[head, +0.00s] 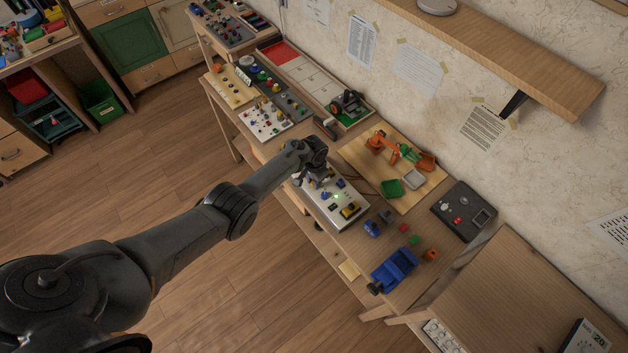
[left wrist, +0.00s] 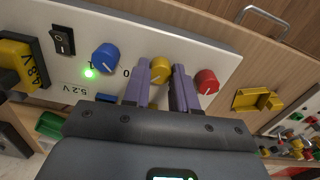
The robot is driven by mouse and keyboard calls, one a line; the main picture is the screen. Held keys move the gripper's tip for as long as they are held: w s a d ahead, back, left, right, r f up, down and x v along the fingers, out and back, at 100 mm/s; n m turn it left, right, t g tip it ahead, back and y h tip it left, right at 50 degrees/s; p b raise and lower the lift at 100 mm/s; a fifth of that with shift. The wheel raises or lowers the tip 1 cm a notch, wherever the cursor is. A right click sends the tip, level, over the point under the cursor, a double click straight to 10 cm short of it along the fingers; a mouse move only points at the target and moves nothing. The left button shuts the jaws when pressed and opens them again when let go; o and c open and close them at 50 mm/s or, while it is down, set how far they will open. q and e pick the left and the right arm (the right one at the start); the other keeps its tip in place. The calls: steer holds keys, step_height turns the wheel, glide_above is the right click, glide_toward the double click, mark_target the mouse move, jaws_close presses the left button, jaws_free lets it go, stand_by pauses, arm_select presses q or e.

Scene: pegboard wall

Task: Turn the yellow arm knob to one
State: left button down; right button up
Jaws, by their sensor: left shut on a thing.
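The white control panel (head: 328,212) lies on the workbench and fills the upper part of the left wrist view (left wrist: 215,58). On it the yellow knob (left wrist: 160,68) sits between a blue knob (left wrist: 105,57) and a red knob (left wrist: 206,82). My left gripper (left wrist: 161,72) has its two fingers on either side of the yellow knob and is shut on it. The fingers partly hide the knob, so its setting is hard to read. A printed 0 shows left of it. In the head view my left gripper (head: 318,165) covers the panel's far end.
The panel also carries a black rocker switch (left wrist: 62,40), a lit green lamp (left wrist: 89,73) and a yellow block (left wrist: 20,62). A board with an orange toy arm (head: 382,143) lies behind it. A blue toy truck (head: 394,268) stands nearer on the bench.

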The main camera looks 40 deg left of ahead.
arm_select(q)
steer(key=shift+m, duration=0.7)
steer(key=c, duration=0.9)
jaws_free()
step_height(320, 180, up, 11)
steer(key=p, duration=0.5)
steer(key=shift+f, duration=0.15)
steer(key=shift+s+f, duration=0.1)
